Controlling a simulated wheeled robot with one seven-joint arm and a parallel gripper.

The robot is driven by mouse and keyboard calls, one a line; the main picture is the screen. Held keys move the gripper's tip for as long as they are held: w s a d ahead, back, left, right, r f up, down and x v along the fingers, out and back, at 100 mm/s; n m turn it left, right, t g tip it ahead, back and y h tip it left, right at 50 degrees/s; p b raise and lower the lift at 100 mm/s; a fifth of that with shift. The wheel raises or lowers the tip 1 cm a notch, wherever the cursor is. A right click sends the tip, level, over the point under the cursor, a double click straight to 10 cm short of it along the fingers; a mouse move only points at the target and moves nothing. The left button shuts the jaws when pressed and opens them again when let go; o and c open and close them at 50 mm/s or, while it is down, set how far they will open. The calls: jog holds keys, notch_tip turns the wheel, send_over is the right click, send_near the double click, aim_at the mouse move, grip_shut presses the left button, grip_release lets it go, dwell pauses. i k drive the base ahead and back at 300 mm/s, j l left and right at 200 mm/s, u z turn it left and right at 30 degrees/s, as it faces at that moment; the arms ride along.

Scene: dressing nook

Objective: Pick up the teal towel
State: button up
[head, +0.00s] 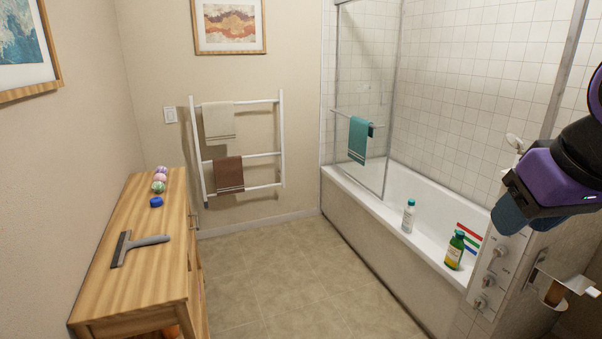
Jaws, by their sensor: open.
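The teal towel (358,142) hangs folded over a metal bar on the glass shower screen, above the near side of the bathtub. Pale stripes run across its lower end. My gripper (511,212) is at the right edge of the head view, in front of the tub's tap end. It is open and well to the right of the towel, not touching it. Its fingers show only partly, and the space between them is hard to see.
A white rack (283,140) holds a beige towel (218,121) and a brown towel (229,173). A white bottle (408,216) and a green bottle (454,250) stand on the tub rim (385,214). A wooden cabinet (145,268) stands left. The tiled floor (290,265) between is clear.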

aim_at(360, 129)
jog(key=i+j, duration=0.1)
jog(key=i, duration=3.55)
jog(key=i+z, duration=0.3)
jog(key=i, duration=0.2)
jog(key=i+z, duration=0.25)
jog(key=i, duration=0.25)
